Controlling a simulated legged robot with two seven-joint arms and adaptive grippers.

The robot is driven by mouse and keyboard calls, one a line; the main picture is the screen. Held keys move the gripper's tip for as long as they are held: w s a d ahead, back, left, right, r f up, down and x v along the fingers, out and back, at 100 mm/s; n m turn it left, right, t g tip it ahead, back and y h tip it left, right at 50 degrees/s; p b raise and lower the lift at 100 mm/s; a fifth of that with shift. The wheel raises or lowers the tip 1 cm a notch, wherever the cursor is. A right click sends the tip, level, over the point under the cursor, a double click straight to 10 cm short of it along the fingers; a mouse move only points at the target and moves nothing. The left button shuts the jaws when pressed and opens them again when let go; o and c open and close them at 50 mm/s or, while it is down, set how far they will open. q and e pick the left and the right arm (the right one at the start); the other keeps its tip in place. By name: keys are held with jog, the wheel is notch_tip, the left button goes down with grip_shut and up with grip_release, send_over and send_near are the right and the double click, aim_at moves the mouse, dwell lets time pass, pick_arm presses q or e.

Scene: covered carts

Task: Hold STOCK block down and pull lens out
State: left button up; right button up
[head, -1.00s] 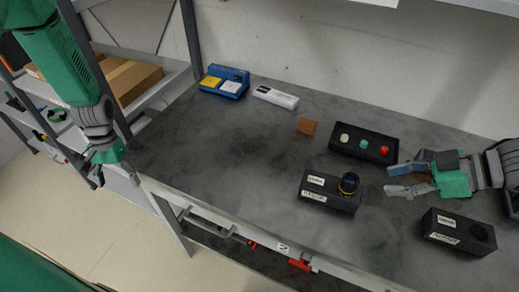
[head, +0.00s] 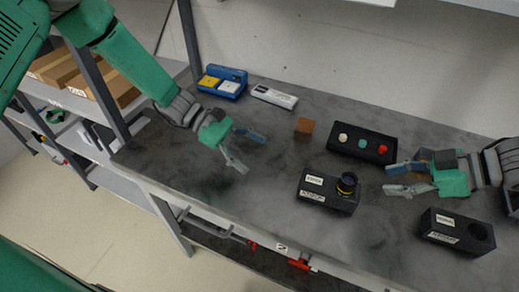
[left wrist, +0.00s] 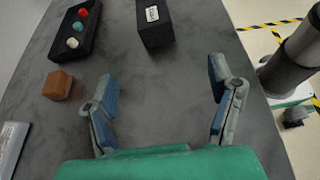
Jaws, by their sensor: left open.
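A black block (head: 318,194) with white labels, too small to read surely, stands near the table's front edge, with a dark lens (head: 347,183) ringed in yellow upright in its right end. A second labelled black block (head: 450,233) with an empty round hole stands to its right. My left gripper (head: 254,154) is open and empty above the table, left of the lens block. In the left wrist view its open fingers (left wrist: 162,78) point towards a black block (left wrist: 156,28); no lens shows there. My right gripper (head: 392,180) is open and empty, right of the lens.
A black tray (head: 339,149) with white, teal and red pegs lies behind the lens block. A brown cube (head: 304,126), a white labelled bar (head: 274,97) and a blue holder (head: 223,82) are further left. The table's front left is clear.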

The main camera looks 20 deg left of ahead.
aim_at(308, 178)
pick_arm(q)
jog(key=shift+w+d+r+n+h, duration=0.1)
jog(key=shift+d+r+n+h, duration=0.1)
jog(key=shift+d, duration=0.3)
jog(key=shift+w+d+r+n+h, duration=0.1)
jog(key=shift+d+n, duration=0.1)
jog(key=shift+d, duration=0.3)
jog(key=x, duration=1.3)
jog(key=shift+w+d+f, duration=0.15)
jog(key=shift+d, duration=0.2)
jog(key=c, duration=1.3)
